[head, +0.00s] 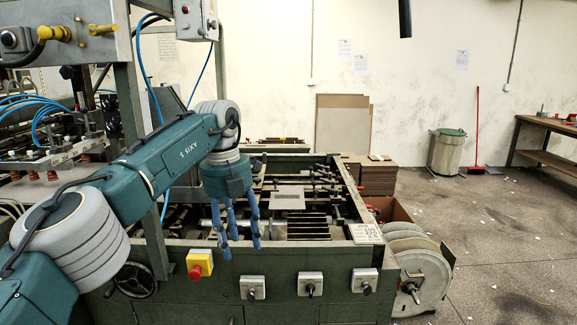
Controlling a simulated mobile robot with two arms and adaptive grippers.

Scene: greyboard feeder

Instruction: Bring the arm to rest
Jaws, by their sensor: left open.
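My left arm comes in from the left, with a teal and grey body. My left gripper (241,246) hangs at its end with blue fingers pointing down. The fingers are spread apart and nothing shows between them. The gripper is in front of the green feeder machine (225,283), over its front edge as seen from the head. I cannot tell how far it is from the machine. A grey board (288,198) lies on the machine bed, to the right of the gripper. My right gripper does not show.
A red and yellow stop button (199,264) and several switch boxes (310,284) sit on the machine front. A grey reel (420,275) stands at its right. The floor at right is mostly clear.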

